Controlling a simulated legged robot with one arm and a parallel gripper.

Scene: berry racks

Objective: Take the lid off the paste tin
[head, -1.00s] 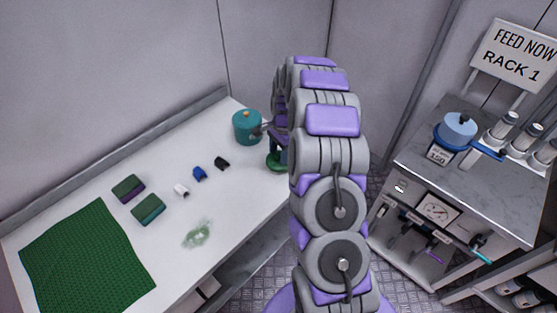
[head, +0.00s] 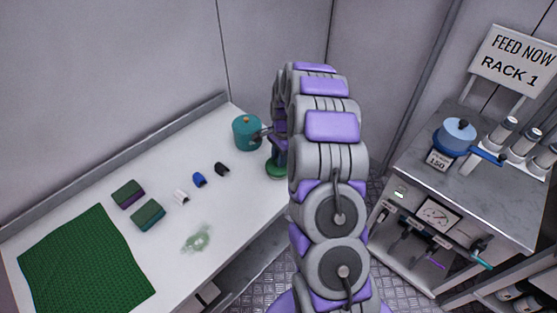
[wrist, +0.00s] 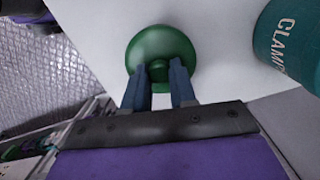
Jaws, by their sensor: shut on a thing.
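The green paste tin (head: 276,172) stands near the right edge of the white table, partly hidden behind my arm. From above, its round green lid (wrist: 165,42) fills the upper middle of the wrist view, with a small dark knob at its centre. My gripper (wrist: 160,66) points down at the lid and is shut on the lid's knob, one blue-grey finger on each side. In the head view my gripper is mostly hidden by my arm. The lid appears to be on the tin; the seam between them cannot be seen.
A teal tin (head: 247,133) with an orange knob stands close by; its lettering (wrist: 283,45) reads "CLAMP". Sponges (head: 148,214), small clips (head: 200,180), a smear (head: 197,238) and a green mat (head: 85,262) lie leftward.

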